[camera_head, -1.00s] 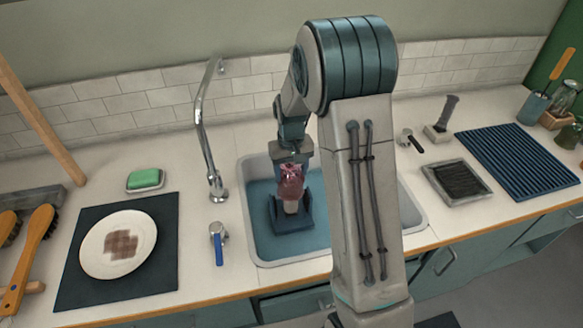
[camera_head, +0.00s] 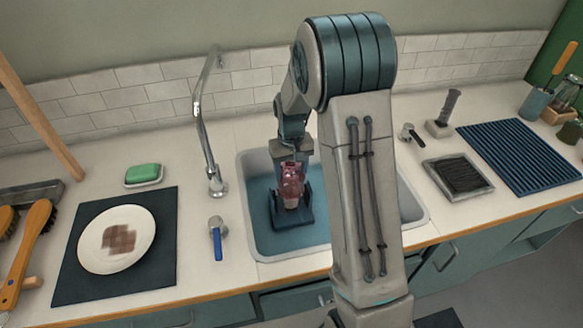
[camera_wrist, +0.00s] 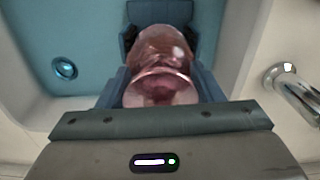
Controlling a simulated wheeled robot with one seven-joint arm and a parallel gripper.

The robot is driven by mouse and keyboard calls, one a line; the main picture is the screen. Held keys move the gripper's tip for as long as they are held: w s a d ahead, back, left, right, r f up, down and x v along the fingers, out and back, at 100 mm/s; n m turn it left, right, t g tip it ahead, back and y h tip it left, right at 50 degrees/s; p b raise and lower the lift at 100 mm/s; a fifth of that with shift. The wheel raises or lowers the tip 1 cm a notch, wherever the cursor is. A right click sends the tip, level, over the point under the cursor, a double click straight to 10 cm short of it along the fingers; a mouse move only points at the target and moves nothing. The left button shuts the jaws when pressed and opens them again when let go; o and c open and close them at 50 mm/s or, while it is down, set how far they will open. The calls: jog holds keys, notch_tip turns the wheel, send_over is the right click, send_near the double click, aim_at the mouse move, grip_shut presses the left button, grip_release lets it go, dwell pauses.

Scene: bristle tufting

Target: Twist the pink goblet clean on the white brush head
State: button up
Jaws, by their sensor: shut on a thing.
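The pink goblet (camera_head: 291,184) is see-through and hangs mouth down over the sink. My gripper (camera_wrist: 160,88) is shut on it near its foot. In the wrist view the goblet (camera_wrist: 163,48) lies between the two blue fingers, with its round foot nearest the camera and its bowl beyond. A pale patch that looks like the white brush head (camera_head: 291,205) shows at the goblet's lower end, above a dark blue base (camera_head: 293,222) in the sink. How far the brush reaches into the bowl is hidden.
The sink (camera_head: 258,243) surrounds the base, with a tall tap (camera_head: 201,125) at its left. A stained plate (camera_head: 90,255) on a dark mat (camera_head: 75,290) and a green sponge (camera_head: 143,172) are further left. A ribbed blue mat (camera_head: 520,155) lies at right.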

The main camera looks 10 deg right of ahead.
jog(key=shift+f+b, duration=0.45)
jog(key=shift+f, duration=0.15)
dwell(0.3)
jog(key=shift+s+d+f+n+b, duration=0.1)
jog(key=shift+n+b, duration=0.1)
jog(key=shift+n, duration=0.85)
jog(key=shift+s+d+f+n+b, duration=0.1)
jog(key=shift+n+b, duration=0.05)
jog(key=shift+n, duration=0.9)
jog(key=m, duration=0.3)
jog(key=shift+s+a+m, duration=0.1)
jog(key=shift+a+m, duration=0.1)
jog(key=shift+m, duration=0.2)
jog(key=m, duration=0.4)
jog(key=shift+a+m, duration=0.15)
jog(key=shift+m, duration=0.15)
